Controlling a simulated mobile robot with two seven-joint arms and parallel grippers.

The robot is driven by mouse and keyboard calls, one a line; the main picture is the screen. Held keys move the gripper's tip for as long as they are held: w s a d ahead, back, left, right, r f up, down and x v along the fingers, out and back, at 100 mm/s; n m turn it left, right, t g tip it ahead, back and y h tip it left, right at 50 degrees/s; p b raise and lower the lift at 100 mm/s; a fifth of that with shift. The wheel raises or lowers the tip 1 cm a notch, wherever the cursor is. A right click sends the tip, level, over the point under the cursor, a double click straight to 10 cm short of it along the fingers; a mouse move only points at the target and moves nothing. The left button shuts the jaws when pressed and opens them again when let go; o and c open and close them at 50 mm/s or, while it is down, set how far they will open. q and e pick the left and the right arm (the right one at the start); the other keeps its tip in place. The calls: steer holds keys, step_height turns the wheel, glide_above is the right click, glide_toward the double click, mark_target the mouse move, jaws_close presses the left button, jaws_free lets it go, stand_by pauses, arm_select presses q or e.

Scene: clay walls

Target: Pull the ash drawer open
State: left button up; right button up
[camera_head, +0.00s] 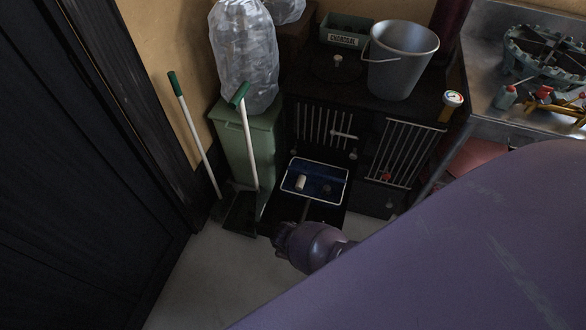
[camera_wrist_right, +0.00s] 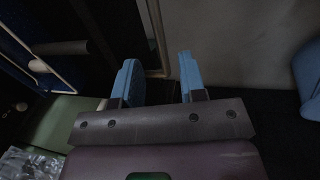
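The black stove (camera_head: 335,110) stands against the wall with barred doors on its front. Low at its front a dark drawer-like box or plate (camera_head: 328,215) juts out; I cannot tell for sure that it is the ash drawer. A blue tray with a pale rim (camera_head: 318,186) lies over it, with a small pale cylinder inside. My right gripper (camera_head: 283,233) is low, just in front of this dark part. In the wrist view its two blue fingers (camera_wrist_right: 157,78) are apart with nothing between them. Whether they touch anything is unclear. My left gripper is not in view.
A metal bucket (camera_head: 402,62) and a charcoal box (camera_head: 345,36) sit on the stove. Floor (camera_head: 215,270) is clear at front left.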

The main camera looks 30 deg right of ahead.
arm_select(q)
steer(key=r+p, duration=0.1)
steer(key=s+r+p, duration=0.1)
steer(key=p, duration=0.1)
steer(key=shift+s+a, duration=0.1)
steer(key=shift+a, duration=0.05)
arm_select(e)
step_height(320, 180, up, 7)
steer(key=s+a, duration=0.1)
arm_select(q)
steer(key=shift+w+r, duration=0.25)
arm_select(e)
steer(key=shift+w, duration=0.15)
